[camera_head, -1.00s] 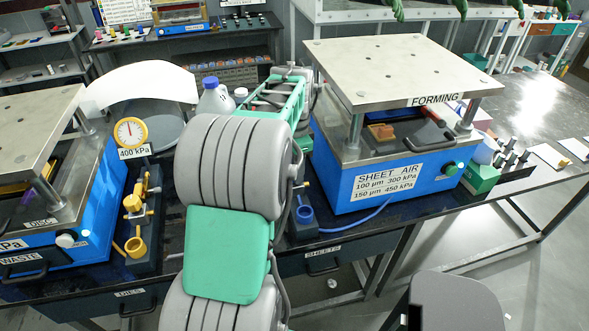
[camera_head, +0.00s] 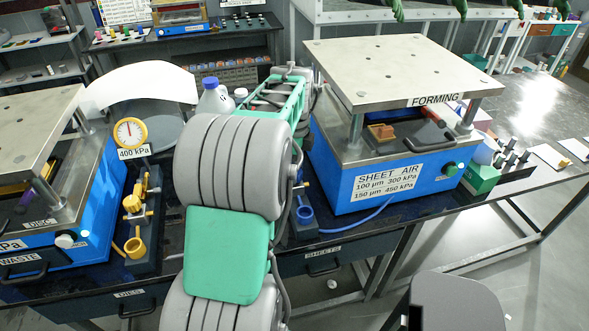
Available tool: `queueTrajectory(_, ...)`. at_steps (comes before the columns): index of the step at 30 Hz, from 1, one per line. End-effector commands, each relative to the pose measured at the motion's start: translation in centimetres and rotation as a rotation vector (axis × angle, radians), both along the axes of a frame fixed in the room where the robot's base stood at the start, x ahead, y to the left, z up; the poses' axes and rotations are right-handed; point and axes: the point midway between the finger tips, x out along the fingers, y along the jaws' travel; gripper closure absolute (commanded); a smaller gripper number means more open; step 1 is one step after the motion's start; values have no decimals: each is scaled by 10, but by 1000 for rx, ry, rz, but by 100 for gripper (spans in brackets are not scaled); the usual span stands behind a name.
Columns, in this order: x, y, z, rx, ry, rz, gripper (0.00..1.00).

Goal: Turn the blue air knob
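A small blue round fitting (camera_head: 304,214), which looks like the blue air knob, sits on a dark block on the bench, just right of my arm. A blue hose (camera_head: 360,223) runs from beside it toward the forming press (camera_head: 385,165). Yellow parts (camera_head: 303,185) show behind it, partly covered by my arm. My grey and green arm rises through the middle of the view. My gripper cannot be made out, so its distance from the knob and its opening are hidden.
A yellow valve set (camera_head: 134,204) and a gauge (camera_head: 130,132) labelled 400 kPa stand left of my arm. White bottles (camera_head: 214,97) stand behind my arm. A grey chair (camera_head: 455,302) is at lower right.

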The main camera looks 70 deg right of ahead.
Motion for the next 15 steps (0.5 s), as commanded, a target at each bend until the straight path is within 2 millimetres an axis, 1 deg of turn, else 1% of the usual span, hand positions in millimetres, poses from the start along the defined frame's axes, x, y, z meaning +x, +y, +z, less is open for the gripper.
queueTrajectory(14, -2, -1, 1, -2, 1, -26, 100)
queueTrajectory(15, -2, -1, 1, -1, 1, -25, 62)
